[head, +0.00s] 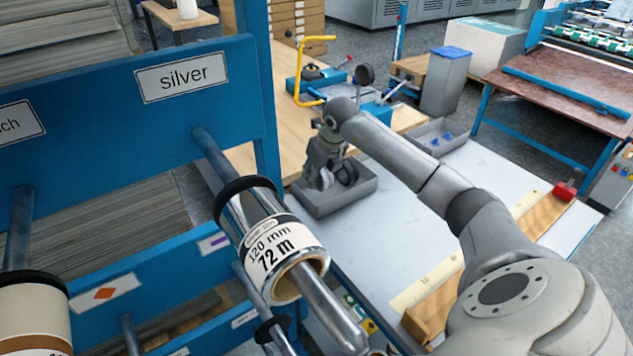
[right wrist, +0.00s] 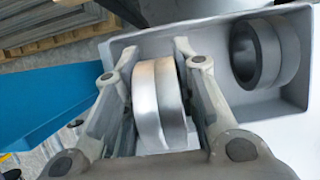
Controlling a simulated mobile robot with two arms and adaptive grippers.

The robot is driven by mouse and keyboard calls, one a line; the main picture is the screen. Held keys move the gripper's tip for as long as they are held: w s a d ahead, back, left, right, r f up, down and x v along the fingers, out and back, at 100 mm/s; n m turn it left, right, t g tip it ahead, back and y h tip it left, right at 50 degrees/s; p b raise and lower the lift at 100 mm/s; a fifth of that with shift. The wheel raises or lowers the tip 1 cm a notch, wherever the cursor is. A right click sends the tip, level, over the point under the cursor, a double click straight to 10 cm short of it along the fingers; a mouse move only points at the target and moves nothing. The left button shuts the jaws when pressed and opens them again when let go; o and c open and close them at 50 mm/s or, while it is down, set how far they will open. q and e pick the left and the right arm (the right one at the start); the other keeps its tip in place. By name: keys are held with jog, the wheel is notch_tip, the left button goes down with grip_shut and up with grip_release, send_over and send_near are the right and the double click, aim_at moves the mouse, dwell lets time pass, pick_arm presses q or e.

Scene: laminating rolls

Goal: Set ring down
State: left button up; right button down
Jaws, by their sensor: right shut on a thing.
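My right gripper (head: 323,178) reaches down into a grey tray (head: 328,206) on the bench. In the right wrist view my right gripper (right wrist: 154,52) is shut on a light grey ring (right wrist: 160,105), which stands on edge between the two fingers. The ring is inside or just above the tray (right wrist: 212,28); whether it touches the floor is hidden. A second, darker ring (right wrist: 257,55) stands in the tray to the right of the gripper, apart from it. My left gripper is not in view.
A blue rack with a "silver" label (head: 182,76) stands at the left, its peg carrying a foil roll (head: 270,245) marked 72 m and a black ring (head: 245,190). A small bin (head: 440,137) with blue pieces lies behind. The bench (head: 400,235) is clear before the tray.

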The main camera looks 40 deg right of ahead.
aim_at(317, 194)
jog(key=shift+w+d+f, duration=0.2)
jog(key=shift+w+f, duration=0.05)
jog(key=shift+f, duration=0.35)
notch_tip(317, 194, down, 2)
jog(key=shift+f+p, duration=0.2)
jog(key=shift+p, duration=0.25)
jog(key=shift+f, duration=0.25)
